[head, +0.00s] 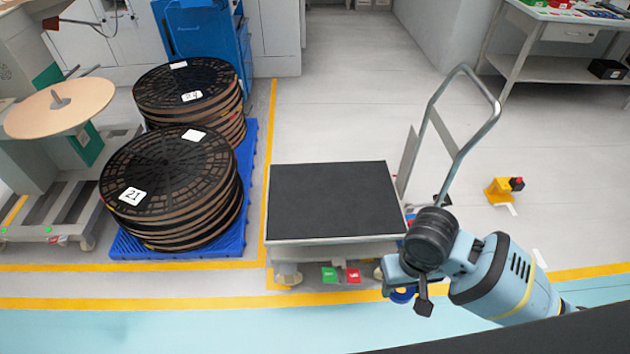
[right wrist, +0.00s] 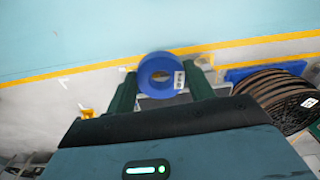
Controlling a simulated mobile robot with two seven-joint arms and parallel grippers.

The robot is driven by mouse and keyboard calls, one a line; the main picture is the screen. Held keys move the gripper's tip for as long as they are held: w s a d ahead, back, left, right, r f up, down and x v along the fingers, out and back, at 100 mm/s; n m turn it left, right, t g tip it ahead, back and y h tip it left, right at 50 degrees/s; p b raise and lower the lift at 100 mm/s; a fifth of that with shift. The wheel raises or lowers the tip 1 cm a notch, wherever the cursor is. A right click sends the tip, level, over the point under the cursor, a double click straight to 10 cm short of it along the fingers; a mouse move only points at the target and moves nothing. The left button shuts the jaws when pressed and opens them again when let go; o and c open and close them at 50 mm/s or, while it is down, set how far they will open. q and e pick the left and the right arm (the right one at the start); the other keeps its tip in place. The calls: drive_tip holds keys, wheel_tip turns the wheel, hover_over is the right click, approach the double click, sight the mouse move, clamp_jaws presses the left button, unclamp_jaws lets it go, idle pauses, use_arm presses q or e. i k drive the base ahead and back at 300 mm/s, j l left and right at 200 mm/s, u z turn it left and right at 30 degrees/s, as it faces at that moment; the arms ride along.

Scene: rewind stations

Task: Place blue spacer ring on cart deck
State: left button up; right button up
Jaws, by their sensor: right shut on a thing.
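The blue spacer ring (right wrist: 165,58) is held between the two dark fingers of my right gripper (right wrist: 161,84) in the right wrist view. A white label shows on its side. In the head view my right gripper (head: 399,284) is at the cart's front right corner, and only a sliver of the blue ring (head: 402,296) shows below it. The cart deck (head: 332,200) is a flat, black, empty surface to the left of the gripper. My left gripper is not in view.
The cart's grey push handle (head: 433,115) rises at the deck's right side. Stacked reels (head: 170,190) stand on a blue pallet (head: 253,170) to the left. A small yellow object (head: 497,192) is on the floor at right. A workbench (head: 560,65) stands at back right.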

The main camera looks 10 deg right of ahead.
sight(310, 210)
drive_tip(key=i+l+u, duration=0.25)
drive_tip(key=i+u, duration=0.2)
drive_tip(key=i, duration=0.15)
drive_tip(key=i+l+u, duration=0.5)
drive_tip(key=i, duration=0.1)
